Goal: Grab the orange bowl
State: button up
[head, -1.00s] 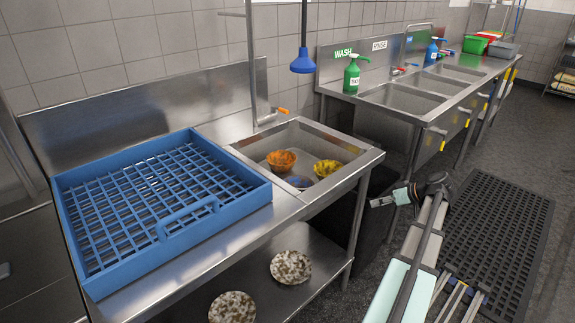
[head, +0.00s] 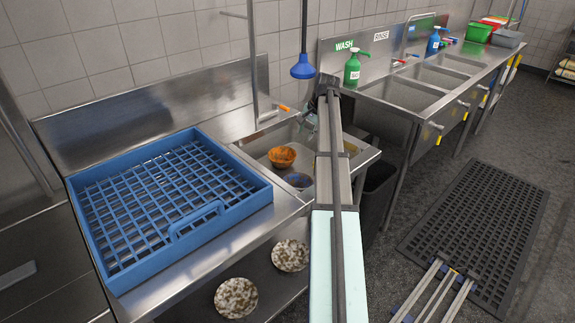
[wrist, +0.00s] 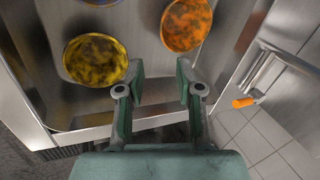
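The orange bowl (head: 282,157) with dark smudges sits in the steel sink basin (head: 256,148). In the wrist view the orange bowl (wrist: 186,25) lies at the top, beyond my fingertips and slightly right of centre. My gripper (wrist: 159,86) is open, with nothing between its two green fingers. In the head view my gripper (head: 308,122) is over the back right part of the basin, to the right of the orange bowl. A yellow bowl (wrist: 95,59) is beside my left finger in the wrist view. My arm hides the yellow bowl in the head view.
A blue bowl (head: 299,181) sits in the basin in front of the orange bowl. A faucet with an orange lever (wrist: 243,102) stands right of my gripper in the wrist view. A blue dish rack (head: 190,215) fills the counter to the left.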

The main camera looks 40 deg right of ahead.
jog(key=m, duration=0.2)
send_near(291, 163)
jog(key=p+x, duration=0.1)
jog(key=x, duration=0.2)
jog(key=p+x, duration=0.1)
jog(key=x, duration=0.3)
jog(key=p+x, duration=0.1)
jog(key=x, duration=0.3)
jog(key=shift+w+d+r, duration=0.1)
jog(key=shift+w+d, duration=0.1)
jog(key=shift+d, duration=0.15)
grip_shut()
